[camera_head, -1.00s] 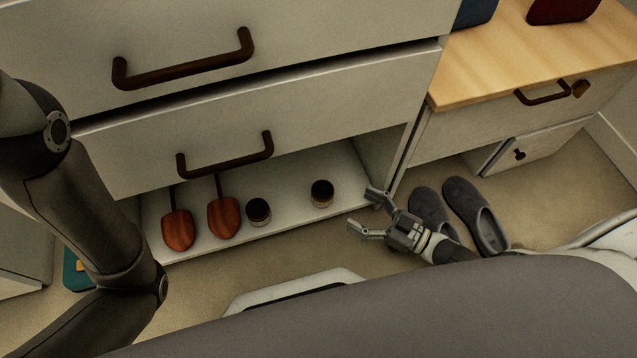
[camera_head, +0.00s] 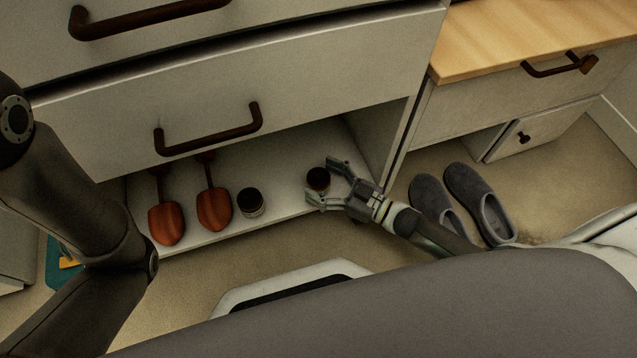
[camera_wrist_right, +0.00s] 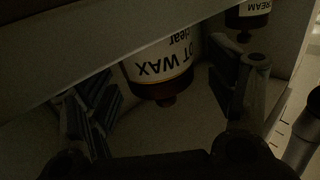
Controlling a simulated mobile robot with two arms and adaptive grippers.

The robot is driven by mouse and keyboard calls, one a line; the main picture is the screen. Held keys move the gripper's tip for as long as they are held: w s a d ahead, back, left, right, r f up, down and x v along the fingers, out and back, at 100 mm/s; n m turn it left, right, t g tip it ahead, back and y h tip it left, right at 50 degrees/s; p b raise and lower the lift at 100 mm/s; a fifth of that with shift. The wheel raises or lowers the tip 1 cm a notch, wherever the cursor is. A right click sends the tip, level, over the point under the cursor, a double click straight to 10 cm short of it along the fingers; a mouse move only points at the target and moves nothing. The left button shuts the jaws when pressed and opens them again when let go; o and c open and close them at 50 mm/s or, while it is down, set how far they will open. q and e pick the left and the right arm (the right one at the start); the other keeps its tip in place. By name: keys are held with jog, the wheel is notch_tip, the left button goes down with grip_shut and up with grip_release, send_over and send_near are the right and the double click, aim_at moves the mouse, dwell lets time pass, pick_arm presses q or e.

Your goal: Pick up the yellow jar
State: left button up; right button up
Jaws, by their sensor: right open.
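Two small dark-lidded jars stand on the low shelf under the drawers; neither looks clearly yellow in this dim light. The right-hand jar (camera_head: 318,180) is between the fingertips of my open right gripper (camera_head: 322,181). In the right wrist view this jar (camera_wrist_right: 158,70) appears upside down, with a pale label reading "OT WAX clear" and a brownish band by its dark lid. The open fingers (camera_wrist_right: 165,105) flank it with gaps. The other jar (camera_head: 250,203) stands to the left; the wrist view shows its "CREAM" label (camera_wrist_right: 250,12). My left gripper is out of view.
Two reddish-brown shoe trees (camera_head: 214,208) lie left of the jars on the shelf (camera_head: 285,203). The drawer front (camera_head: 300,90) overhangs the shelf. A side panel (camera_head: 375,150) rises to the right. Grey slippers (camera_head: 480,205) sit on the floor further right.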

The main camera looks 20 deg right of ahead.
jog(key=c, duration=1.4)
jog(key=shift+r, duration=0.1)
jog(key=shift+c, duration=0.2)
jog(key=shift+r, duration=0.1)
